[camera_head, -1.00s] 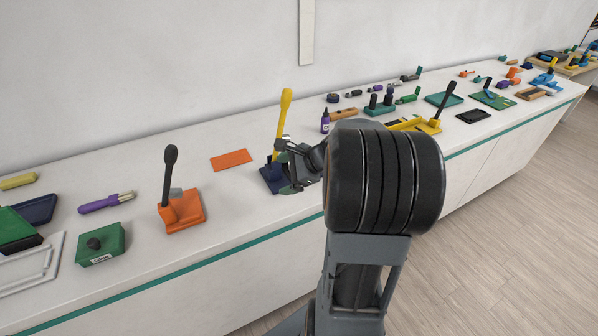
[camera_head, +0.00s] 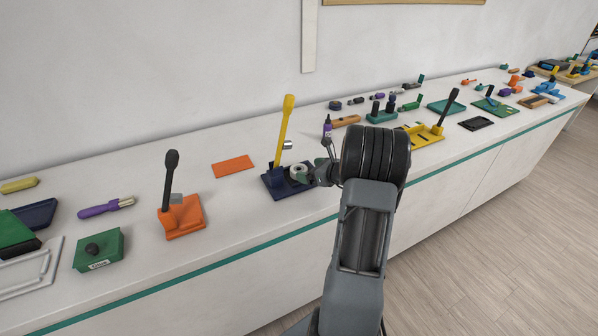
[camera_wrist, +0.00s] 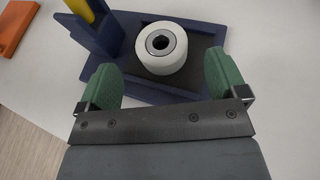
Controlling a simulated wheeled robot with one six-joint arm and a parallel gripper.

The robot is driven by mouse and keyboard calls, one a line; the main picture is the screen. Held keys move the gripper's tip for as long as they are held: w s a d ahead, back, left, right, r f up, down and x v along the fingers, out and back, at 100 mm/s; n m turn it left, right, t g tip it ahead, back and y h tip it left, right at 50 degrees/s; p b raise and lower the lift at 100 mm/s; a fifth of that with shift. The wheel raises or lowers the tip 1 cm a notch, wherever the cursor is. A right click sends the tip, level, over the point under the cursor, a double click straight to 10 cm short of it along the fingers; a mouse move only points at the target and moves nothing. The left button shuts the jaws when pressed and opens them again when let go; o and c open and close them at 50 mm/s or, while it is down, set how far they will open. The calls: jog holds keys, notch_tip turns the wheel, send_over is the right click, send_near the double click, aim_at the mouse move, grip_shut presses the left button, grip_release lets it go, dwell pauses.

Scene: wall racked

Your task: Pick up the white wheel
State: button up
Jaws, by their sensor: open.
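The white wheel (camera_wrist: 161,48) is a short white cylinder with a grey metal hub. It sits on the dark recessed bed of a navy blue fixture (camera_wrist: 215,34). In the head view the wheel (camera_head: 299,170) shows small, partly covered by my gripper, and the fixture (camera_head: 271,182) carries a tall yellow lever (camera_head: 284,130). My gripper (camera_wrist: 163,78) is open, its green finger pads pointing at the wheel, one toward each side. The wheel lies just beyond and between the fingertips, and neither pad appears to touch it. In the head view my gripper reaches the fixture from the right.
An orange fixture with a black lever (camera_head: 183,218) stands left of the navy one. A flat orange plate (camera_head: 233,166) lies behind, and a yellow fixture (camera_head: 425,136) stands to the right. The white counter (camera_head: 236,205) between the orange and navy fixtures is clear.

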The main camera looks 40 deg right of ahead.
aim_at(297, 169)
jog(key=shift+f+p+x, duration=0.15)
jog(key=shift+p+x, duration=0.25)
jog(key=shift+x, duration=0.95)
jog(key=shift+f+p+x, duration=0.1)
jog(key=shift+p+x, duration=0.25)
jog(key=shift+x, duration=1)
jog(key=shift+s, duration=0.1)
jog(key=shift+c, duration=0.4)
jog(key=shift+d, duration=0.1)
jog(key=c, duration=1.1)
jog(key=shift+r, duration=0.1)
